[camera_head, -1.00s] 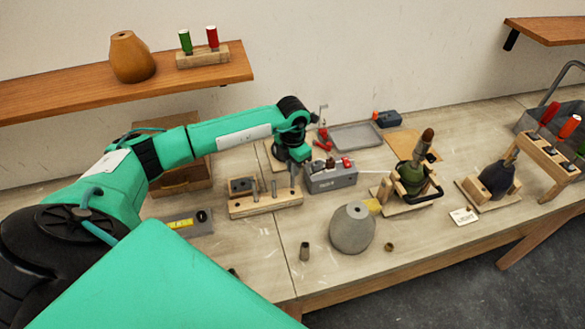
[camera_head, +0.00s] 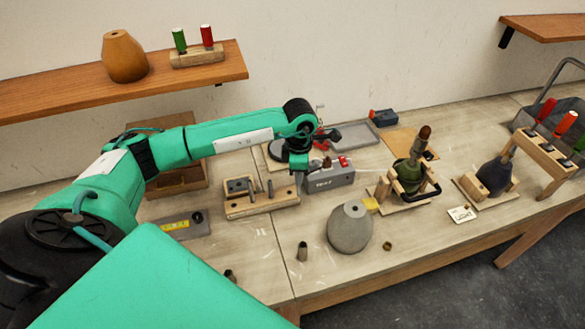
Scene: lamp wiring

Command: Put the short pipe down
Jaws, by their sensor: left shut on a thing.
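My left arm comes in from the left, and my left gripper (camera_head: 298,172) points down at the right end of a wooden rack (camera_head: 262,208). The gripper is shut on what seems to be the short pipe; the pipe is too small and too covered to make out clearly. Whether the held piece touches the rack I cannot tell. My right gripper is not in view.
A grey box (camera_head: 330,180) stands close right of the gripper. A grey conical shade (camera_head: 350,228) and a small metal cylinder (camera_head: 302,252) stand nearer the front edge. Bare bench (camera_head: 250,250) lies in front of the rack.

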